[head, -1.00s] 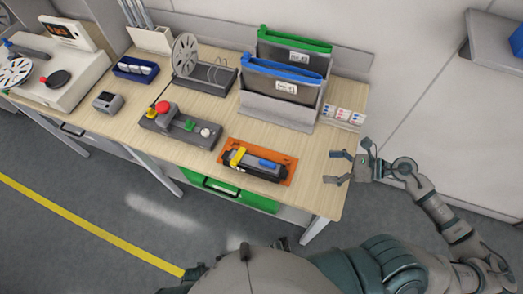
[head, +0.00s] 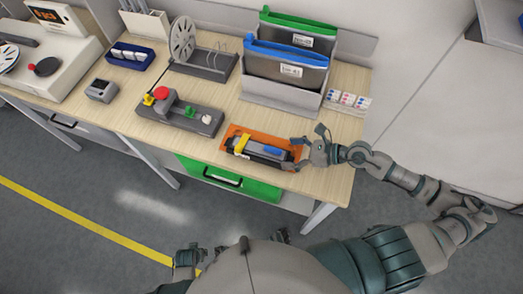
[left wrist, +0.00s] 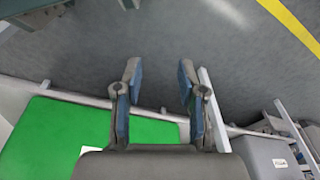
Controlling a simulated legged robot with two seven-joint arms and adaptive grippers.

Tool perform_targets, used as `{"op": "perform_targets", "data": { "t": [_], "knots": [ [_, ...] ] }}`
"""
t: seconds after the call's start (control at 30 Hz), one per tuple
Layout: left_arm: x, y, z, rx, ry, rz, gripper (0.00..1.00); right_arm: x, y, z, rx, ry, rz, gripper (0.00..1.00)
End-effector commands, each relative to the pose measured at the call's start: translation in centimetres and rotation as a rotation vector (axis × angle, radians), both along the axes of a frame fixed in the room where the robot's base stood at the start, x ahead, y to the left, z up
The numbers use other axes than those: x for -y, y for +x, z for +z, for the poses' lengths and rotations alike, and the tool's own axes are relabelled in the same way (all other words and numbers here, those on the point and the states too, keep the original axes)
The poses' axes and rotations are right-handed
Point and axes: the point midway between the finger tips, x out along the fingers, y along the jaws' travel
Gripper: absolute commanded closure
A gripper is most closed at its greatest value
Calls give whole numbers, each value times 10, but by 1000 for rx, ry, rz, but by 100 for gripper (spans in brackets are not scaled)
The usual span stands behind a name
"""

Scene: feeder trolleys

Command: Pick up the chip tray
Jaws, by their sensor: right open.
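I cannot tell for certain which thing is the chip tray. An orange tray (head: 230,131) lies near the front edge of the table, bearing a dark feeder-like device (head: 266,151) with yellow and blue parts. A small dark blue tray (head: 116,59) with white pieces stands at the back left. My right gripper (head: 302,152) is open at the right end of the orange tray, its fingers close to the device; I cannot tell whether they touch. My left gripper (left wrist: 160,75) is open and empty over the floor in the left wrist view.
A grey rack with green and blue-topped folders (head: 286,70) stands behind the orange tray. A grey block with a red button (head: 180,115) and a reel stand (head: 204,62) stand to its left. A green drawer (head: 230,178) is below the table (head: 335,185).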

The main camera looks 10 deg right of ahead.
Motion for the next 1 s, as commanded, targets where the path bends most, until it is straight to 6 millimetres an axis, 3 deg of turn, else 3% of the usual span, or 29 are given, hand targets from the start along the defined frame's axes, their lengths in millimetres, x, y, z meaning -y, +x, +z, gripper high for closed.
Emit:
{"op": "perform_targets", "data": {
  "t": [0.07, 0.23, 0.57, 0.6, 0.8, 0.83, 1.0],
  "knots": [
    [9, 0, 1, -1, -9, -1, 60, -8, 3, -3, 4, 6, 1, 0],
    [6, -2, -4, 0, -5, -2, 60, -22, 11, -16, 1, 19, -1, 0],
    [11, -7, -14, -6, -13, -2, 60, -29, 15, -24, -6, 13, -1, 0],
    [13, -5, -13, -4, -16, -2, 60, -31, 15, -25, -8, 10, 0, 14],
    [13, 2, -10, 6, -16, -1, 60, -37, 14, -25, -12, 4, 1, 64],
    [11, 2, -10, 7, -15, -1, 60, -37, 14, -25, -12, 5, 1, 68],
    [5, 2, -10, 6, -4, -3, 60, -36, 14, -25, -11, 9, 3, 68]
  ]
}}
